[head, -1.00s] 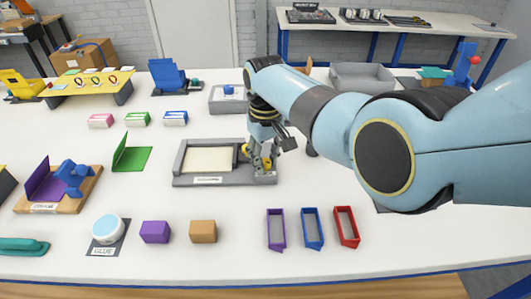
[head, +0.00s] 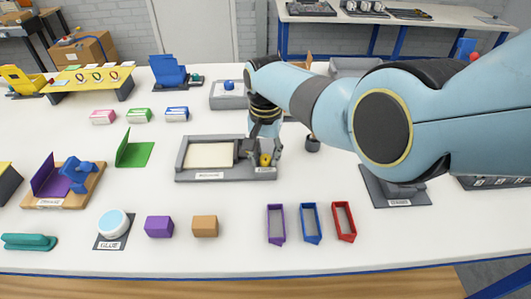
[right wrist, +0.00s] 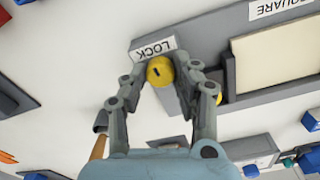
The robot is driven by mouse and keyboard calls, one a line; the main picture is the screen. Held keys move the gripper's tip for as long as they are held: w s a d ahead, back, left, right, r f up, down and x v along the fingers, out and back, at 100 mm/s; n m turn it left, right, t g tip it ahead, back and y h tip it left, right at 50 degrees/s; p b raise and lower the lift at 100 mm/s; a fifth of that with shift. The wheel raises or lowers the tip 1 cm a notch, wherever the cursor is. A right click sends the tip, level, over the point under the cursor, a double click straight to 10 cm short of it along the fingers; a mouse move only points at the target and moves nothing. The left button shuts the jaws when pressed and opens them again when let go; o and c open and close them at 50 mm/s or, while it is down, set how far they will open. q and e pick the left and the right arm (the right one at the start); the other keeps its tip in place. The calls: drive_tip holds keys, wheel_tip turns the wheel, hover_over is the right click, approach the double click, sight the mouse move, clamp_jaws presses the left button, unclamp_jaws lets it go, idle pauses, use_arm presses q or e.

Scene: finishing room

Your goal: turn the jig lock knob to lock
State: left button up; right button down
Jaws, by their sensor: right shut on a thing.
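The jig (head: 200,176) is a grey frame with a cream panel (head: 209,156), lying in the middle of the white table. Its yellow lock knob (head: 265,160) is at the frame's right end. The knob also shows in the right wrist view (right wrist: 160,71), with a dark mark on its top, beside a white label (right wrist: 153,47) reading LOCK. My right gripper (head: 260,153) reaches down over this end and is shut on the knob, one finger on each side. Its fingers also show in the right wrist view (right wrist: 165,77). My left gripper is out of view.
Purple, blue (head: 311,222) and red (head: 344,221) open trays stand at the front right. A purple block (head: 159,227), an orange block (head: 205,226) and a glue pot (head: 113,223) stand at the front left. A dark cup (head: 312,144) is close right of the gripper.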

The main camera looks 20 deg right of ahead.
sight(265, 157)
drive_tip(key=shift+m, duration=0.5)
drive_tip(key=c, duration=1)
unclamp_jaws()
drive_tip(key=shift+r, duration=0.1)
wheel_tip(265, 157, up, 12)
drive_tip(key=shift+f, duration=0.1)
drive_tip(key=shift+f, duration=0.1)
